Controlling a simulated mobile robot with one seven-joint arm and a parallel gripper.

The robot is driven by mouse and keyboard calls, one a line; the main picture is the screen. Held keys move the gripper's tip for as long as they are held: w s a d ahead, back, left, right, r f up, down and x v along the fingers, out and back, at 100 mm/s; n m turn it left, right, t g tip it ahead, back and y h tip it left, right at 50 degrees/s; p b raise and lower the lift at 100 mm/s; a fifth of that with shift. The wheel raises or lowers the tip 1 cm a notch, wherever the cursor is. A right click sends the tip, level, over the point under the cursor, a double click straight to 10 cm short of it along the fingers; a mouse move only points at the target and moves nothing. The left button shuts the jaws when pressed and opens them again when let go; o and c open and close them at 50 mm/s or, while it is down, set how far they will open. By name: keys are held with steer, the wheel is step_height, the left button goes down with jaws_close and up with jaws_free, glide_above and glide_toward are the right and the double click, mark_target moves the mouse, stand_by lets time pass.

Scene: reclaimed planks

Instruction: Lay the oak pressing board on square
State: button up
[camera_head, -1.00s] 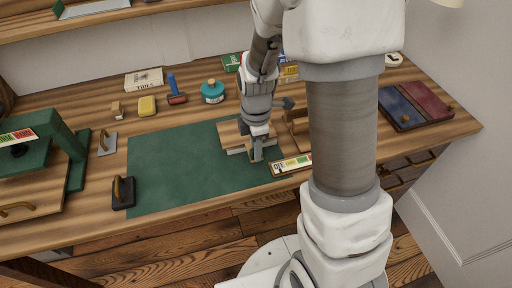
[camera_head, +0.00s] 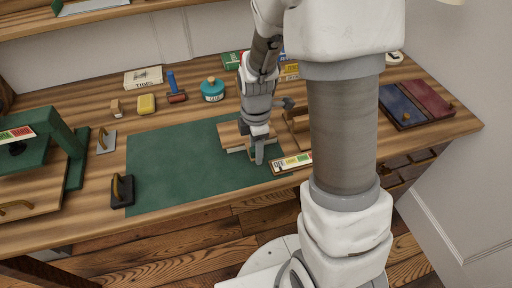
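A flat light-brown wooden board (camera_head: 232,133), which looks like the oak pressing board, lies on or just above a pale, book-like block (camera_head: 236,149) at the right part of the green mat (camera_head: 180,165). My gripper (camera_head: 258,153) points down at the board's right end, close to the mat. Its fingers overlap the board's edge in this view. I cannot tell whether they touch or hold it, and the gap between them is not clear. The board's right end is partly hidden by my gripper.
A wooden stand (camera_head: 297,124) is close right of my gripper, partly behind my arm. A green press (camera_head: 65,140) stands left; a black-based tool (camera_head: 122,191) sits by the mat. The mat's left half is clear.

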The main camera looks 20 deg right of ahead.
steer(key=shift+o, duration=0.3)
step_height(320, 180, up, 17)
steer(key=p, duration=0.4)
steer(key=s+r+m+t+p, duration=0.5)
steer(key=s+r+m, duration=0.9)
steer(key=r+m, duration=0.2)
steer(key=shift+r+m+t+p, duration=0.15)
steer(key=shift+m+t+p, duration=0.2)
steer(key=shift+m, duration=0.65)
